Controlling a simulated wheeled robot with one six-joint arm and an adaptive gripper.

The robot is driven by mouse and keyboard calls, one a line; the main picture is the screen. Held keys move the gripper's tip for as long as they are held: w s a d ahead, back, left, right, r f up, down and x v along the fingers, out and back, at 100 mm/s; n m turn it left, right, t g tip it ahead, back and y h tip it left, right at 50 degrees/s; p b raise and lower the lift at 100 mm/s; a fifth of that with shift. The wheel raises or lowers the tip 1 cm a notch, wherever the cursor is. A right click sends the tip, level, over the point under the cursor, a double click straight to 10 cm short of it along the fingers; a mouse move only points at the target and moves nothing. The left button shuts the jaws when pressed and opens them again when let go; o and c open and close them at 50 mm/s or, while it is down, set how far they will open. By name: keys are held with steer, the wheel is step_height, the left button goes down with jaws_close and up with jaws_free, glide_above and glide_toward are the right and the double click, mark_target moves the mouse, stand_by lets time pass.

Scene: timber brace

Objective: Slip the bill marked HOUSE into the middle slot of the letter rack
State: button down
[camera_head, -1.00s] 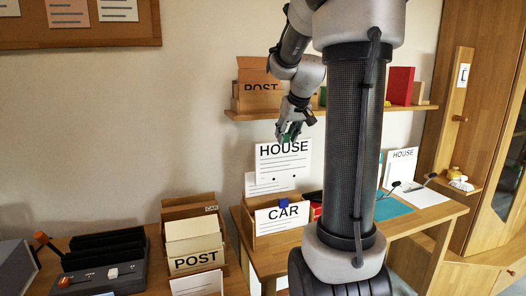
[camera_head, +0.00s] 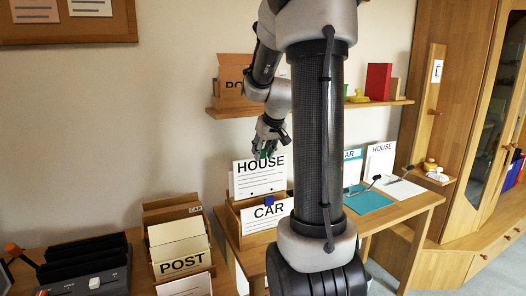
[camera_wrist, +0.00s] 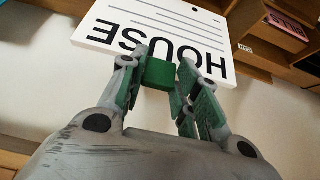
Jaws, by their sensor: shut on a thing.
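The white bill marked HOUSE (camera_head: 262,180) hangs upright from my gripper (camera_head: 265,152), above and behind the card marked CAR (camera_head: 268,212). In the wrist view the bill (camera_wrist: 150,30) appears upside down, and my gripper (camera_wrist: 160,72) is shut on a green block (camera_wrist: 159,73) at its lettered edge. The wooden rack (camera_head: 233,224) on the desk carries the CAR card at its front. The bill's lower edge is close to the rack's top; its slots are largely hidden, so I cannot tell whether the bill has entered one.
A wooden rack with a POST card (camera_head: 183,262) stands at lower left, beside a dark slotted unit (camera_head: 85,262). A shelf (camera_head: 235,112) with a POST box is above. Another HOUSE sheet (camera_head: 381,160) and a teal mat (camera_head: 368,199) are on the desk at right.

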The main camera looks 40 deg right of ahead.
steer(key=shift+s, duration=0.1)
glide_above(262, 181)
steer(key=s, duration=0.1)
steer(key=shift+a+f, duration=0.15)
steer(key=shift+f, duration=2.25)
steer(key=shift+s, duration=0.1)
steer(key=shift+f, duration=2.85)
steer(key=c, duration=0.5)
jaws_free()
